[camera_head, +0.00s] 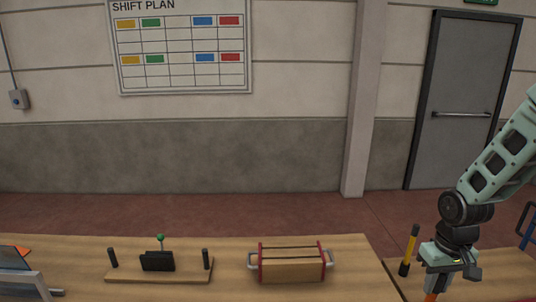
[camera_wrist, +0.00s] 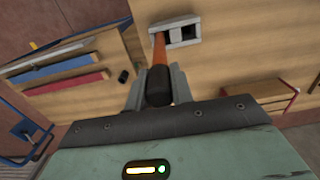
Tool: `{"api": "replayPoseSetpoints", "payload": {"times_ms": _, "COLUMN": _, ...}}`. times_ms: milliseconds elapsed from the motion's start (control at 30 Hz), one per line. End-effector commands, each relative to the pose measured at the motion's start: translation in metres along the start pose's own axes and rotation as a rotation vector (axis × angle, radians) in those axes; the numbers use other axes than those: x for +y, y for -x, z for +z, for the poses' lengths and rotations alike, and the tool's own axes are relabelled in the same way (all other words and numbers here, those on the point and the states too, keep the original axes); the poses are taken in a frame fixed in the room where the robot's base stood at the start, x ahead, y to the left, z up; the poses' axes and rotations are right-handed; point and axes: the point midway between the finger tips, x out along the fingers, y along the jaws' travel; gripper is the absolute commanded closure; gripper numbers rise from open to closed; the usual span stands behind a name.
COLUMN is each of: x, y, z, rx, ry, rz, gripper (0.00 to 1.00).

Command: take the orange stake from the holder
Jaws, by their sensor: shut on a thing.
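My gripper (camera_head: 436,288) is low over the right-hand table in the head view. In the wrist view my gripper (camera_wrist: 158,88) is shut on the orange stake (camera_wrist: 159,50), with its fingers on both sides of the black end. A bit of the orange stake (camera_head: 430,297) shows below the fingers in the head view. The grey holder (camera_wrist: 190,29) has a rectangular opening and lies at the stake's far end in the wrist view. I cannot tell whether the stake's tip is still inside it. The holder is not visible in the head view.
A yellow and black stick (camera_head: 411,245) stands just left of my gripper. A red-edged wooden box (camera_head: 290,268) and a board with black posts (camera_head: 160,277) are on the left table. Red (camera_wrist: 66,84) and blue (camera_wrist: 56,68) bars lie left in the wrist view.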

Motion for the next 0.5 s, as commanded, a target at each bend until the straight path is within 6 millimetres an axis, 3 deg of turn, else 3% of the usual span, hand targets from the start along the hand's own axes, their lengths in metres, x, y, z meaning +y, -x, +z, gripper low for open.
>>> {"api": "replayPoseSetpoints", "payload": {"times_ms": 500, "x": 0.000, "y": 0.022, "z": 0.000, "rx": 0.001, "ry": 0.000, "rz": 0.000, "gripper": 1.00}}
